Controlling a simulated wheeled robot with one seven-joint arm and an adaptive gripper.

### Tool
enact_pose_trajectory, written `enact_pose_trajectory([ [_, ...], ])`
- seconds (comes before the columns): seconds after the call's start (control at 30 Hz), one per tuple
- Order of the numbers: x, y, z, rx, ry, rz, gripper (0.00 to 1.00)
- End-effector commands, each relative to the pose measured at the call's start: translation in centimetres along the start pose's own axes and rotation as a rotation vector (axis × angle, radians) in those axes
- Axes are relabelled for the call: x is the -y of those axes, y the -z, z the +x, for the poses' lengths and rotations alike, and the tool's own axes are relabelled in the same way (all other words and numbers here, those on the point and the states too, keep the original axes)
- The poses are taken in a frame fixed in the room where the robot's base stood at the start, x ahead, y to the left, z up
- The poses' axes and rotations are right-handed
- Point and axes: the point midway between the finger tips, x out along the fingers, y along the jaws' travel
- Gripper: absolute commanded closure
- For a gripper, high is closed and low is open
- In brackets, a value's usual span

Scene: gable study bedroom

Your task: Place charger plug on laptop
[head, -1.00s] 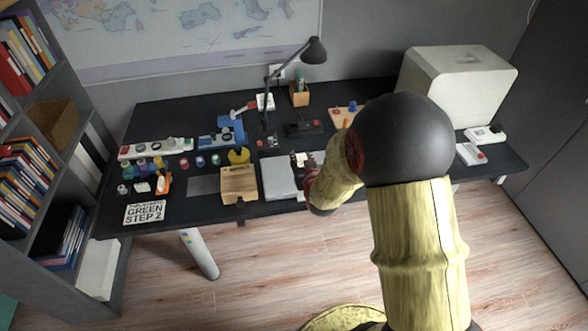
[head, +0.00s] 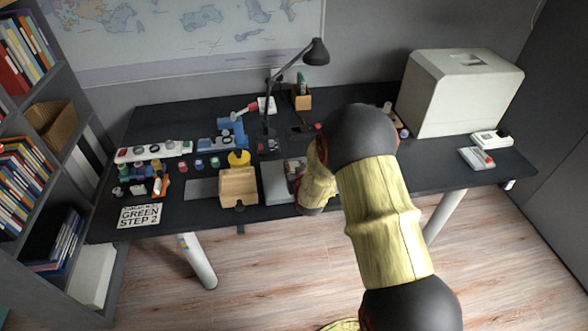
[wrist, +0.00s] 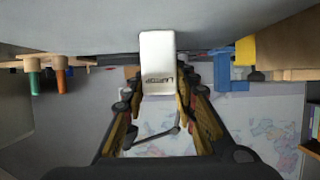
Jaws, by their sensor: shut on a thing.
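The laptop (head: 274,186) is a closed light grey slab near the front edge of the desk, its right part hidden by my arm. My gripper (head: 295,170) is over or beside the laptop's right part in the head view. In the wrist view my gripper (wrist: 157,92) is shut on a white block with dark lettering, which I take as the charger plug (wrist: 157,60). The wrist picture is upside down, and a wide grey surface fills its top. The plug is close to that surface; I cannot tell whether they touch.
A wooden box (head: 238,187) stands just left of the laptop, with a yellow item (head: 239,158) behind it. A black lamp (head: 316,52) stands at the back. A big white machine (head: 460,90) fills the right end. Small items crowd the left.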

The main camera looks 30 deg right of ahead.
Motion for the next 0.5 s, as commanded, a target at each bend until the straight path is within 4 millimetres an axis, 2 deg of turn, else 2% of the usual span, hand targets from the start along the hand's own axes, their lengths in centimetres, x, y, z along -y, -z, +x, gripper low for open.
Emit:
enact_pose_trajectory([
  [0.3, 0.0, -0.12, 0.09, -0.002, 0.0, 0.0, 1.0],
  [0.33, 0.0, -0.19, 0.09, -0.001, 0.0, 0.0, 0.72],
  [0.5, 0.0, -0.09, 0.04, 0.0, 0.0, 0.0, 0.62],
])
